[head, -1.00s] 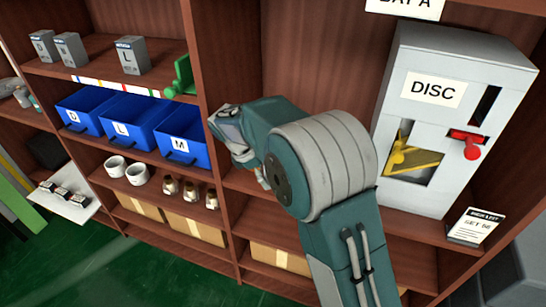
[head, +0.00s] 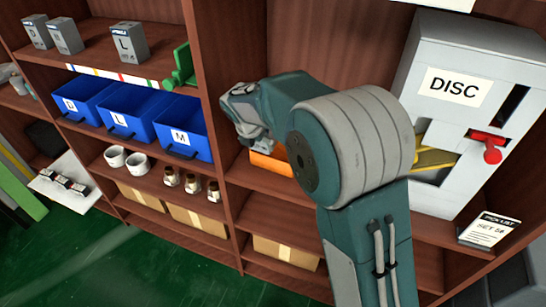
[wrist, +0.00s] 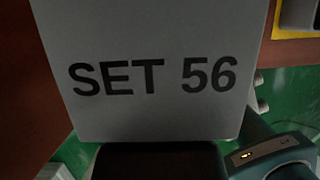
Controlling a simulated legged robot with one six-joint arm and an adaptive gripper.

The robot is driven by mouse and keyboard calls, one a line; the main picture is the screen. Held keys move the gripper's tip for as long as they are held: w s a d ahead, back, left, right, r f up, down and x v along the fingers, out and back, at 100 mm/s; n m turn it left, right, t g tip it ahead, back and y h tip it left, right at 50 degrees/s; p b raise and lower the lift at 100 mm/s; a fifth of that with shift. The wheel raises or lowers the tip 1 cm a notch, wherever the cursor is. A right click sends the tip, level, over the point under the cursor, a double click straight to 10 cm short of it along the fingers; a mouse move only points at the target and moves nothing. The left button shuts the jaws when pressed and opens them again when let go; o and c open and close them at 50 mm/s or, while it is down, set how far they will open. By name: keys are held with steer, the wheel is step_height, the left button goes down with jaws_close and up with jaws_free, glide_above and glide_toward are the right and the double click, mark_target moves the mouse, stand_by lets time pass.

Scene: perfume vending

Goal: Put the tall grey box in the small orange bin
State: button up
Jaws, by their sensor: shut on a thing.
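A grey box (wrist: 155,55) marked "SET 56" fills much of the wrist view, close to the camera. My gripper (head: 248,118) is shut on it, and a dark part of the gripper crosses below the box in the wrist view. In the head view the held box cannot be made out behind my gripper and arm. The small orange bin (head: 268,163) is on the shelf right of the upright divider, below and behind my gripper. My arm hides its right part and most of its inside. My gripper is apart from the bin, above it in the picture.
Grey boxes (head: 129,42) stand on the upper left shelf beside a green object (head: 181,66). Blue bins (head: 182,128) stand below, near the upright divider (head: 208,100). The grey DISC machine (head: 455,120) with a red knob (head: 490,146) is at right, near a card (head: 488,231).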

steer(key=w+d+f, duration=0.2)
steer(key=f, duration=0.1)
steer(key=w+d+f, duration=0.1)
steer(key=d+f, duration=0.1)
steer(key=shift+d, duration=0.1)
steer(key=shift+w+f, duration=0.25)
steer(key=shift+f, duration=0.2)
step_height(320, 180, down, 3)
steer(key=shift+w+d+f, duration=0.15)
steer(key=shift+d, duration=0.15)
steer(key=o, duration=1)
steer(key=shift+f, duration=0.1)
steer(key=shift+c, duration=0.2)
